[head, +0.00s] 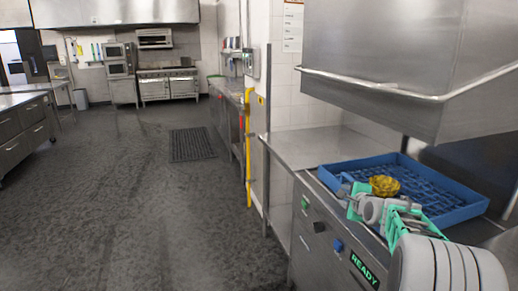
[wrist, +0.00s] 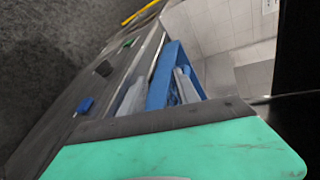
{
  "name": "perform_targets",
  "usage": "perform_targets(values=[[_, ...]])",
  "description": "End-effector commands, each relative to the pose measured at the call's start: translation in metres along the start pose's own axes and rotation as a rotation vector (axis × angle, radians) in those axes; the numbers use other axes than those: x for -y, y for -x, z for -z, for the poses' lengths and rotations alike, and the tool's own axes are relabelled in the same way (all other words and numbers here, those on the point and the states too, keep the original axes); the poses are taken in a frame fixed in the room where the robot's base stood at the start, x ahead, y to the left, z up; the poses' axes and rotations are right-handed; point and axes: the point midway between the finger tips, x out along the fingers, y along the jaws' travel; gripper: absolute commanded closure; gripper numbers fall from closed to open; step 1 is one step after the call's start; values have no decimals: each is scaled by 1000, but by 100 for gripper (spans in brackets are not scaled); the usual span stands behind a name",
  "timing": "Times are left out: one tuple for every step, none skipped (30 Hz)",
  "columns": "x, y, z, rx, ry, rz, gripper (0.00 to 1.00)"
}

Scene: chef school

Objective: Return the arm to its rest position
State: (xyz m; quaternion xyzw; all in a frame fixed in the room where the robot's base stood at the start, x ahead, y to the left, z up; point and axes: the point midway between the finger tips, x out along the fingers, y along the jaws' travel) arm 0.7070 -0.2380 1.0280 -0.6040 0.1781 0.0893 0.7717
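My arm reaches in from the lower right of the head view, with grey and teal links. My gripper (head: 346,187) is over the near left corner of a blue dish rack (head: 458,216). In the wrist view, two pale grey fingers of my gripper (wrist: 158,90) stand apart, so it looks open. The rack's blue wall (wrist: 165,72) shows between them; I cannot tell whether they touch it. I see no object held. A yellow bowl (head: 384,185) sits in the rack, just behind my arm.
The rack lies on a steel counter (head: 305,150) beneath a raised steel dishwasher hood (head: 390,60). The counter's front panel has buttons and a READY display (head: 364,270). A yellow post (head: 248,150) stands farther back. The floor (head: 120,200) at left is open.

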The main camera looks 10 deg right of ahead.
Motion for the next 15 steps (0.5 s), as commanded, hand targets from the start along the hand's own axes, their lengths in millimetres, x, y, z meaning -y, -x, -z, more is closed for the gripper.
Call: perform_targets(values=[[-8, 22, -40, 22, 162, -75, 62], [-20, 36, -60, 35, 276, -132, 62], [-38, 58, -83, 60, 428, -206, 62], [-51, 75, -99, 82, 539, -259, 62], [-66, 93, -112, 109, 648, -311, 62], [-86, 118, -127, 151, 790, -377, 62], [-101, 138, -137, 186, 894, -423, 62], [-116, 158, -145, 226, 996, -468, 62], [-137, 186, -154, 286, 1127, -525, 62], [-152, 206, -158, 333, 1221, -564, 62], [-168, 226, -162, 384, 1308, -601, 62], [-186, 250, -164, 449, 1414, -642, 62], [-198, 266, -164, 496, 1483, -669, 62], [-209, 281, -164, 541, 1543, -692, 62], [-222, 297, -163, 593, 1609, -717, 62]])
